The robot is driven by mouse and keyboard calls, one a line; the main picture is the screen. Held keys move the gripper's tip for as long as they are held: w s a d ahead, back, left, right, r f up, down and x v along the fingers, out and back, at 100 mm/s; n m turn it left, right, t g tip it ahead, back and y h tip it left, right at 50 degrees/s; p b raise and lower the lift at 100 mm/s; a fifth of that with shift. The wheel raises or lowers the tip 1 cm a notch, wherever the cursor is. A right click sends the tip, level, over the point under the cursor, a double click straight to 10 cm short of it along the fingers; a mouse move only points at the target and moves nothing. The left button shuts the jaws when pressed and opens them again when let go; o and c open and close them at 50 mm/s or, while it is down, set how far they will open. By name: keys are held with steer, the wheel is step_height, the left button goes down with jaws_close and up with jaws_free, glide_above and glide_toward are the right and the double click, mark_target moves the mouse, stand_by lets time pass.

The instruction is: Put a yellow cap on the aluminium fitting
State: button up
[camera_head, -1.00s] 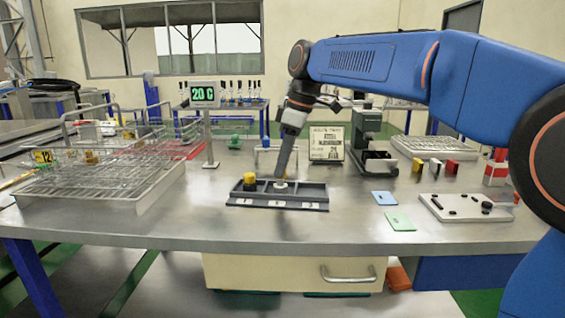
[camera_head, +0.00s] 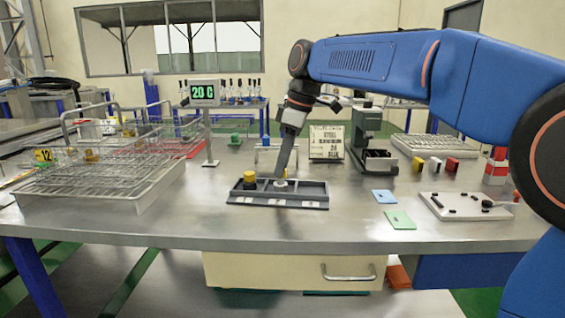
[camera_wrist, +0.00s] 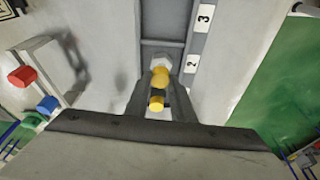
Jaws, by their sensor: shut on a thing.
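A dark tray (camera_head: 310,205) with numbered compartments stands near the middle of the bench. The silver aluminium fitting (camera_head: 280,184) stands in its middle compartment; its hexagonal body also shows in the wrist view (camera_wrist: 161,60). My gripper (camera_head: 282,176) points down over that fitting and is shut on a yellow cap (camera_wrist: 159,77). In the wrist view the cap overlaps the fitting; I cannot tell whether it is seated on it. A second yellow cap (camera_head: 249,178) sits on a dark fitting in the left compartment; it also shows in the wrist view (camera_wrist: 156,103).
Wire baskets (camera_head: 120,185) fill the left of the bench. A display on a post (camera_head: 205,95) reads 20 C. A sign (camera_head: 326,143) and a dark-green device (camera_head: 366,128) stand behind the tray. Blue and green cards (camera_head: 399,219) and a white plate (camera_head: 467,207) lie right. The bench front is clear.

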steer(key=shift+f, duration=0.9)
stand_by(0.7)
steer(key=o, duration=1.5)
steer(key=shift+c, duration=0.2)
steer(key=shift+r, duration=3.5)
